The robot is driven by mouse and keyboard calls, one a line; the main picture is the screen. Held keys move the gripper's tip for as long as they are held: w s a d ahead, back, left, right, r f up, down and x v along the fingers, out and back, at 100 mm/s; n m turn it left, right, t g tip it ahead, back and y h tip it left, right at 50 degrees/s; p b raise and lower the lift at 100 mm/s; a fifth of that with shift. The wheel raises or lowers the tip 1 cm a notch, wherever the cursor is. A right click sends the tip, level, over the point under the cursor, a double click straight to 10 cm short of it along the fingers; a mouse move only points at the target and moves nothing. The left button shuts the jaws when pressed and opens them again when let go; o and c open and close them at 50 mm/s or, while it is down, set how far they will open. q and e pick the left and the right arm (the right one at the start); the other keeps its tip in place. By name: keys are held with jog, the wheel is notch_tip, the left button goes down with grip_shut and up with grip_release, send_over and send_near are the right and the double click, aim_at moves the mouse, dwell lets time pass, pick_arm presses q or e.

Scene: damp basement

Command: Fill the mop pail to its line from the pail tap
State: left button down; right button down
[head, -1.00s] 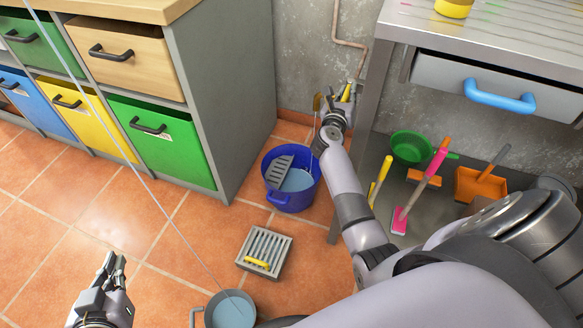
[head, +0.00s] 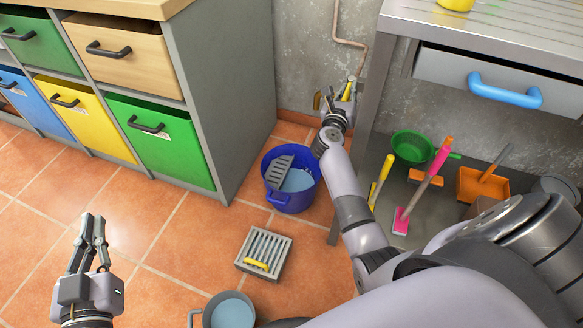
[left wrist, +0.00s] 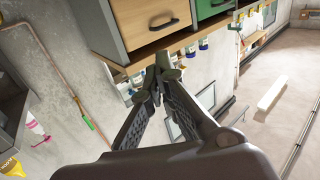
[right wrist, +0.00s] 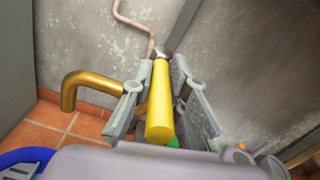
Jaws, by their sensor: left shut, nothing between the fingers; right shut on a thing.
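The blue mop pail (head: 275,199) stands on the tiles below the tap, with water (head: 298,181) and a grey slotted wringer (head: 280,172) in it. I cannot make out its fill line. The brass tap spout (head: 317,100) is above the pail; it also shows in the right wrist view (right wrist: 88,82). No stream shows below it. My right gripper (head: 343,92) is shut on the yellow tap handle (right wrist: 160,105), which sits between its fingers in the right wrist view. My left gripper (head: 95,218) is shut and empty over the floor at left; its fingertips meet in the left wrist view (left wrist: 155,78).
A floor grate (head: 264,250) with a yellow handle lies in front of the pail. A grey bucket of water (head: 208,312) stands nearer. Drawers (head: 160,140) stand left; a metal bench (head: 480,40) with brushes and dustpan below stands right.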

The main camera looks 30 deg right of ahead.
jog(key=shift+f+b, duration=0.25)
jog(key=shift+b, duration=0.05)
pick_arm(q)
jog(key=shift+s+d+r+t+h, duration=0.15)
jog(key=shift+r+t+h, duration=0.15)
jog(key=shift+r+t, duration=0.85)
jog(key=shift+s+d+r+t+h, duration=0.15)
jog(key=shift+r+t+h, duration=0.3)
jog(key=shift+r, duration=1.15)
pick_arm(e)
jog(key=c, duration=1.8)
grip_release()
jog(key=shift+s, duration=0.1)
pick_arm(q)
jog(key=shift+w, duration=0.1)
pick_arm(e)
jog(key=shift+o, duration=1.2)
jog(key=shift+r, duration=0.1)
